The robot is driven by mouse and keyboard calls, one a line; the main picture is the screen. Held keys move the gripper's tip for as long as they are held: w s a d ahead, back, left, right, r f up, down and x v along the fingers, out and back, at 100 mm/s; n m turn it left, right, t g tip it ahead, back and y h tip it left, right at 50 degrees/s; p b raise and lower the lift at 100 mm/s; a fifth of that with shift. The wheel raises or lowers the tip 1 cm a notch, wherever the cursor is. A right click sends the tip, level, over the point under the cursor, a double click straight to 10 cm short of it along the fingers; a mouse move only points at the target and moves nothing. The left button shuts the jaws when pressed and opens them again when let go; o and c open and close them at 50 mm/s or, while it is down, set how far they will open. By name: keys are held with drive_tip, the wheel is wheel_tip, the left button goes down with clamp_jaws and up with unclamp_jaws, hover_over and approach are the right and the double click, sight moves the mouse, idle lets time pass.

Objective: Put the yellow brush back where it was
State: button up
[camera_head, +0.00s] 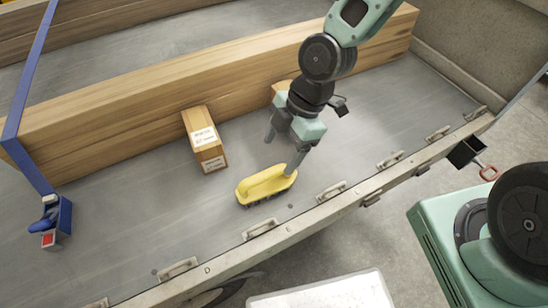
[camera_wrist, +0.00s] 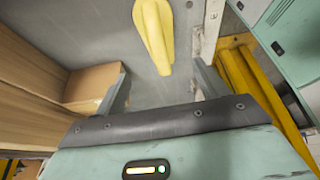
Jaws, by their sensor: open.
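The yellow brush (camera_head: 265,184) lies bristles down on the grey trailer floor, close to the near side rail. My gripper (camera_head: 281,156) is just above and behind it in the head view, with one finger near the brush's right end. In the wrist view, the yellow brush (camera_wrist: 154,35) lies ahead of the spread fingers of my gripper (camera_wrist: 160,88), nearer the right finger. The fingers are open with nothing between them. I cannot tell whether the right finger touches the brush.
A small cardboard box (camera_head: 205,138) stands against the long wooden beam (camera_head: 120,100). Another box (camera_head: 281,92) is partly hidden behind my arm. The side rail (camera_head: 290,232) has several metal handles. A blue strap with a ratchet (camera_head: 50,220) is at left. Floor left of the brush is clear.

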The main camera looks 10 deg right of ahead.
drive_tip(key=shift+s+d+r, duration=0.15)
drive_tip(key=shift+d+r, duration=0.1)
drive_tip(key=shift+r, duration=0.35)
drive_tip(key=s+d+r+m+t+h, duration=0.1)
drive_tip(key=s+d+r+m+h, duration=0.2)
drive_tip(key=s+r+m, duration=0.8)
wheel_tip(320, 180, up, 3)
drive_tip(key=d+m, duration=0.1)
drive_tip(key=m, duration=0.1)
drive_tip(key=shift+s+d+f+m+h, duration=0.2)
drive_tip(key=shift+s+d+m+h, duration=0.1)
drive_tip(key=shift+s+h, duration=0.1)
drive_tip(key=shift+r, duration=0.1)
